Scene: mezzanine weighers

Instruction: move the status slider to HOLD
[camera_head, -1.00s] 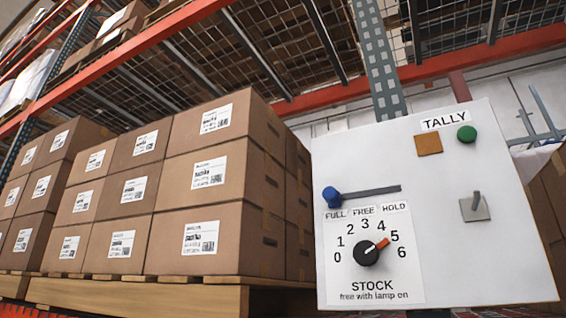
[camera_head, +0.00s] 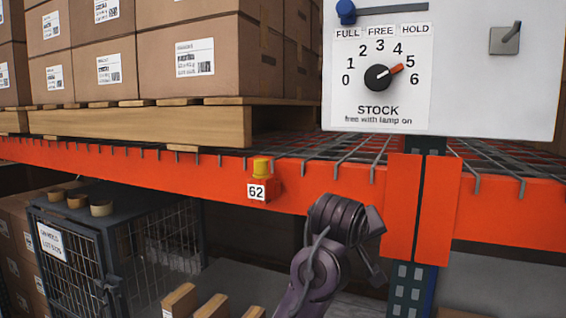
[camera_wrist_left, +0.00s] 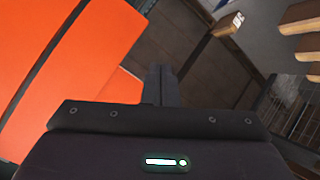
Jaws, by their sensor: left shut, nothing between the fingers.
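The status slider's blue knob (camera_head: 346,11) is at the left end of its dark slot (camera_head: 450,10), above FULL, at the top of the head view. The FULL, FREE and HOLD labels (camera_head: 382,31) run left to right below it on the white panel (camera_head: 480,90). HOLD is under the slot's right part. My left gripper (camera_head: 376,272) is low in the head view, below the panel and in front of the orange beam, well apart from the knob. In the left wrist view its fingers (camera_wrist_left: 160,84) are shut and empty. My right gripper is out of view.
An orange shelf beam (camera_head: 120,160) and orange upright plates (camera_head: 420,210) lie near my arm. A STOCK dial (camera_head: 378,78) points near 5, and a grey lever (camera_head: 508,38) sits to the right. A yellow button (camera_head: 261,166) with a 62 tag is on the beam.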

